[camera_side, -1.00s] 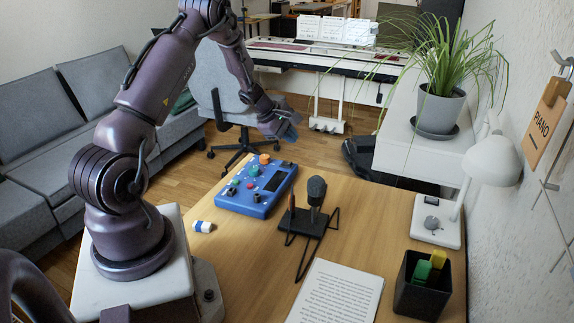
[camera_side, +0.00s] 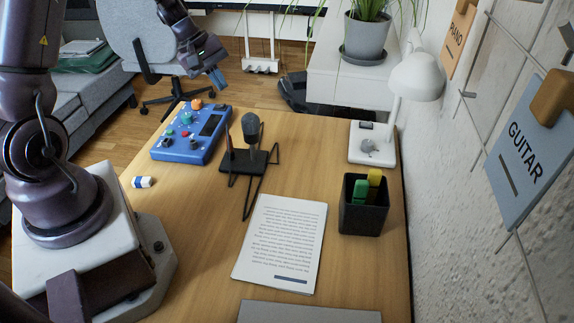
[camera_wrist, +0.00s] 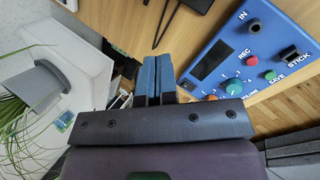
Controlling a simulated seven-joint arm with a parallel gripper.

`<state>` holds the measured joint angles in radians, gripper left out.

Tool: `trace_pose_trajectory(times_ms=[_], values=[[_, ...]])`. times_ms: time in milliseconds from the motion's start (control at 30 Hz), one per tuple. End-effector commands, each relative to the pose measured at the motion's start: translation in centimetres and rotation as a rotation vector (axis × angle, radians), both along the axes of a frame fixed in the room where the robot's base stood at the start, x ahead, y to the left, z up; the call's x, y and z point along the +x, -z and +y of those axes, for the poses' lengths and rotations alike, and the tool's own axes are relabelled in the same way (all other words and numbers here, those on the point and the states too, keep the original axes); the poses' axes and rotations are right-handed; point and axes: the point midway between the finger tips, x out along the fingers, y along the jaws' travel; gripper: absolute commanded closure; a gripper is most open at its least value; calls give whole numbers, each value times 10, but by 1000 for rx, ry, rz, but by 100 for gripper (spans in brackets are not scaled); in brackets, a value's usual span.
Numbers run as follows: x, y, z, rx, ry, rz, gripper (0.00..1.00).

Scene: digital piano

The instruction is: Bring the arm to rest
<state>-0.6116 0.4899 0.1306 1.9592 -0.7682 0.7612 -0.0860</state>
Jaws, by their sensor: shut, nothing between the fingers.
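My gripper (camera_side: 218,78) hangs in the air at the far side of the desk, above and beyond the blue control box (camera_side: 190,134) in the side view. Its blue fingertips point down and are together, with nothing between them. The wrist view shows the same fingers (camera_wrist: 155,75) side by side, with the blue control box (camera_wrist: 240,60) to their right. My arm is bent, and its upper part is cut off by the side view's top edge.
An office chair (camera_side: 130,35) stands beyond the desk.

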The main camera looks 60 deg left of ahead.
Motion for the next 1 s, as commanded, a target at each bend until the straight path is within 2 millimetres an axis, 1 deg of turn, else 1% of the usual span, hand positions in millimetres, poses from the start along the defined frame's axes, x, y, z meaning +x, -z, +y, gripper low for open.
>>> trace_pose_trajectory(times_ms=[33,67,100,167,200,300,400,500,600,700,800,900,1000], values=[[-5,-20,-21,35,106,-6,100],[-10,-29,-33,58,170,-4,100],[-17,-42,-49,90,259,-3,100],[-29,-59,-71,144,391,-4,100],[-38,-70,-85,183,473,-5,100],[-61,-94,-115,287,672,-14,100],[-86,-114,-139,402,846,-30,100],[-109,-130,-159,523,997,-60,100],[-128,-143,-173,638,1109,-106,100],[-140,-155,-185,725,1171,-170,100],[-145,-166,-196,772,1198,-238,100],[-147,-174,-202,798,1211,-286,100],[-147,-175,-205,798,1224,-296,100]])
